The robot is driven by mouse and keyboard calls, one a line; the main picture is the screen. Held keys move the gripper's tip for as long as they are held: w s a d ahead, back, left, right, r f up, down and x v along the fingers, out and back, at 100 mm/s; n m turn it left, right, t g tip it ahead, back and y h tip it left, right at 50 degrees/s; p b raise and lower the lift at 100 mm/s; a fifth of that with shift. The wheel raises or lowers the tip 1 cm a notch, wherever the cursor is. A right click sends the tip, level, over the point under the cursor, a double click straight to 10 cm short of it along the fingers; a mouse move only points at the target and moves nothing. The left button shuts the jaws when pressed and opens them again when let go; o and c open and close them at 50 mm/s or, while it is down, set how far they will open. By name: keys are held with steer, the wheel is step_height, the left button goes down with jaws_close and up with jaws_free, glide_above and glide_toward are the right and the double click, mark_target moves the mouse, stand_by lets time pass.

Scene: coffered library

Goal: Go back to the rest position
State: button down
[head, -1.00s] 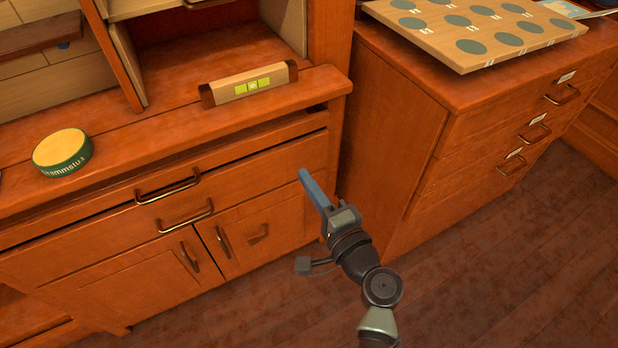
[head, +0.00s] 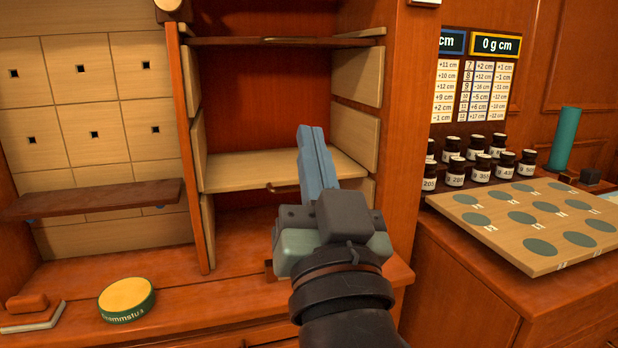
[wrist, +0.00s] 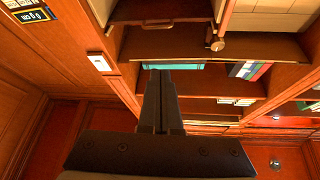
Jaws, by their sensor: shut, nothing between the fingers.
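My gripper (head: 312,135) shows in the middle of the head view, raised in front of the open cabinet (head: 265,100). Its blue-grey fingers point up and are together, with nothing between them. In the wrist view my gripper (wrist: 160,75) also has its fingers together, pointing toward the upper shelves (wrist: 210,80). The fingers look clear of the shelves, though the exact distance cannot be told. My gripper hides part of the pale middle shelf (head: 245,172) and of the ledge below it.
A round yellow-topped tin (head: 126,298) stands on the cabinet ledge (head: 190,300). At right, a board with grey discs (head: 530,215), several dark labelled bottles (head: 480,160) and a teal cylinder (head: 566,138) stand on the drawer chest (head: 455,280). A dark shelf (head: 90,198) juts out at left.

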steer(key=s+r+t+h+p, duration=0.35)
steer(key=s+r, duration=0.75)
steer(key=r, duration=0.4)
step_height(320, 180, up, 29)
steer(key=p, duration=2.9)
steer(key=shift+w+a+n+t, duration=0.25)
steer(key=shift+n+t, duration=0.1)
steer(key=shift+n, duration=0.05)
